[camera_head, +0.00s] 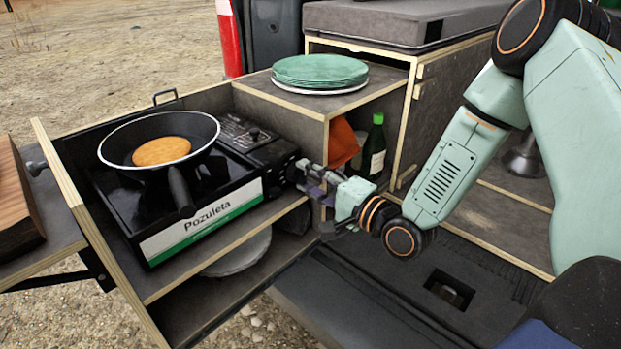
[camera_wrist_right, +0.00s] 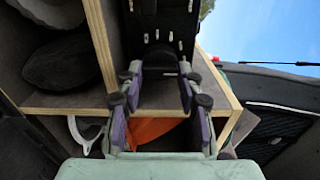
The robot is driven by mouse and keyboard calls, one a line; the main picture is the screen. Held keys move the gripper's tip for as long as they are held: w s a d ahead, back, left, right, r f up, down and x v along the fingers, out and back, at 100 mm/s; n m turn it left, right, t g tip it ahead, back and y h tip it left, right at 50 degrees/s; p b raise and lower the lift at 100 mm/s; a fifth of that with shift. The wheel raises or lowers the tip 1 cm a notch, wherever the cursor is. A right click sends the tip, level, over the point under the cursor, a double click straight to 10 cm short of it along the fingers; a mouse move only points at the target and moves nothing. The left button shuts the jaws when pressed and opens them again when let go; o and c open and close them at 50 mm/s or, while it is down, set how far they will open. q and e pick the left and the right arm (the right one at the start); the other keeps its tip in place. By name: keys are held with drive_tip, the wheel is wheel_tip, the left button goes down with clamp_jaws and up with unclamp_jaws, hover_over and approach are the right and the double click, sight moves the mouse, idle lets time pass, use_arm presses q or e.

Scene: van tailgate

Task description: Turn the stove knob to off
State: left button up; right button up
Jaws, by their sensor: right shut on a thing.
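The black stove (camera_head: 215,190) with a "Pozuleta" label sits in the pull-out drawer at the left. Its dark knob (camera_head: 292,170) is on the right end and is mostly hidden by my right gripper (camera_head: 306,174). In the right wrist view the dark knob (camera_wrist_right: 161,62) lies between the purple-padded fingers of my right gripper (camera_wrist_right: 159,84), which is shut on it. The knob's markings and its angle cannot be read. My left gripper is not in view.
A black pan (camera_head: 120,150) with a pancake (camera_head: 161,151) stands on the stove, handle toward the front. Green plates (camera_head: 320,70) lie on the cabinet top. A green bottle (camera_head: 374,148) and an orange cloth (camera_head: 342,141) stand in the shelf behind my right gripper.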

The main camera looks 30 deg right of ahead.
drive_tip(key=o, duration=1.2)
drive_tip(key=shift+c, duration=0.2)
drive_tip(key=v, duration=0.7)
drive_tip(key=shift+s+d, duration=0.1)
drive_tip(key=shift+s, duration=0.15)
idle(0.5)
